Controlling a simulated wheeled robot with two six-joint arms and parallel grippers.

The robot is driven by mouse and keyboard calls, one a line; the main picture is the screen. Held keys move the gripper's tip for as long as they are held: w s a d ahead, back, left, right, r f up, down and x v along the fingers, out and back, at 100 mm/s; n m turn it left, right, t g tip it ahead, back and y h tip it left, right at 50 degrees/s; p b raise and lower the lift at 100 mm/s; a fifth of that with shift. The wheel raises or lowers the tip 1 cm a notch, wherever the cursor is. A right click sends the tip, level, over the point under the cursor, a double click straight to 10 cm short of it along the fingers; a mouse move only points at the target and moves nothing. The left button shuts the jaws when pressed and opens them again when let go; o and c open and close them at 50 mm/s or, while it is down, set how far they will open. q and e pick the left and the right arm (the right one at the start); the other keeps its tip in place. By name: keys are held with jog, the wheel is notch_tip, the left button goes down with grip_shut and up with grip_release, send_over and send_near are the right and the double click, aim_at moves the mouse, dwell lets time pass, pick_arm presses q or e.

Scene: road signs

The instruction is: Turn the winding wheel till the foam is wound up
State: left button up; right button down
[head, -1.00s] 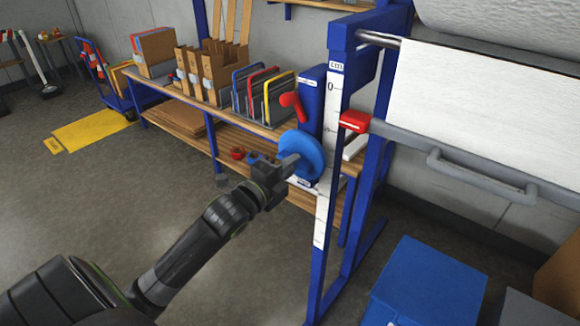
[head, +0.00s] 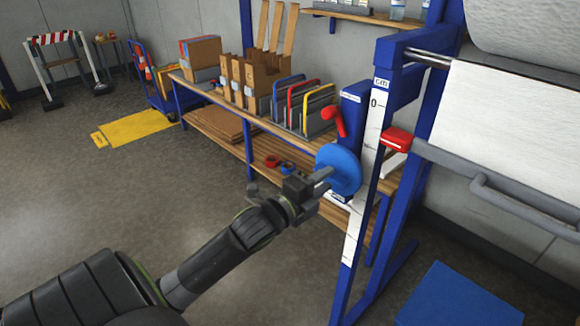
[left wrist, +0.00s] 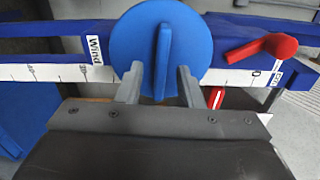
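The blue winding wheel (head: 340,168) is a disc on the side of the blue post, and it also shows in the left wrist view (left wrist: 198,45). A raised blue bar (left wrist: 162,62) crosses its face, nearly upright in the left wrist view. My left gripper (left wrist: 160,84) is open, with one finger on each side of the bar and a gap to each. In the head view my left gripper (head: 325,182) is at the wheel's face. White foam (head: 510,115) hangs as a sheet below a thick roll (head: 530,30). My right gripper is not in view.
A red lever (head: 334,120) sits above the wheel. A white scale (head: 372,130) runs down the post, with a red-ended grey bar (head: 396,138) beside it. A bench (head: 228,112) holds cardboard files. A blue box (head: 455,295) stands below right.

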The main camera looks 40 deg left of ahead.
pick_arm(q)
jog(key=s+a+p, duration=0.1)
jog(key=s, duration=1.5)
jog(key=shift+a, duration=0.1)
jog(key=o, duration=0.3)
jog(key=shift+p, duration=0.35)
jog(key=o, duration=1)
jog(key=n+p, duration=0.2)
jog(key=n, duration=0.1)
jog(key=n+p, duration=0.2)
jog(key=p, duration=0.1)
jog(key=n+g+h+p, duration=0.1)
jog(key=n+p, duration=0.2)
jog(key=shift+w+n, duration=0.25)
jog(key=shift+n, duration=0.05)
jog(key=shift+o, duration=0.8)
jog(key=n+p, duration=0.1)
jog(key=n, duration=0.1)
jog(key=n+p, duration=0.3)
jog(key=n, duration=0.2)
jog(key=shift+s+r+t, duration=0.1)
jog(key=shift+r+t, duration=0.2)
jog(key=shift+r, duration=0.1)
jog(key=w+d+n+y+b, duration=0.1)
jog(key=w+n, duration=0.1)
jog(key=w, duration=1.5)
jog(key=shift+w+f, duration=0.15)
